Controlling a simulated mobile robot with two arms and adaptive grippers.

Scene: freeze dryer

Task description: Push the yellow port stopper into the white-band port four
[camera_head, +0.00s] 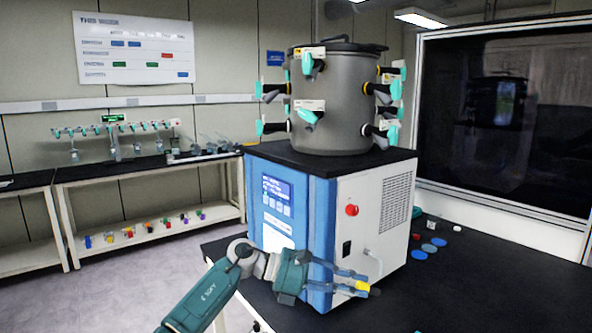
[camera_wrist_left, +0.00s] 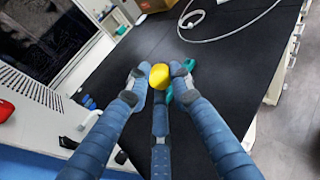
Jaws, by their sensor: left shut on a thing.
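The yellow stopper (camera_wrist_left: 158,76) is held between the fingertips of my left gripper (camera_wrist_left: 158,84) in the left wrist view. In the head view my left gripper (camera_head: 352,282) is in front of the freeze dryer's lower right corner, with the yellow stopper (camera_head: 362,287) at its tips. The grey drum (camera_head: 335,95) on the freeze dryer carries several ports with teal handles, at its left, front and right. Which one is the white-band port four cannot be told at this size. My right gripper is not in view.
The blue and white freeze dryer (camera_head: 362,215) stands on a black bench (camera_head: 440,290). Blue discs (camera_head: 429,248) and small items lie to its right. In the wrist view a white cable (camera_wrist_left: 225,36) lies on the bench. A dark glass panel (camera_head: 500,110) stands behind.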

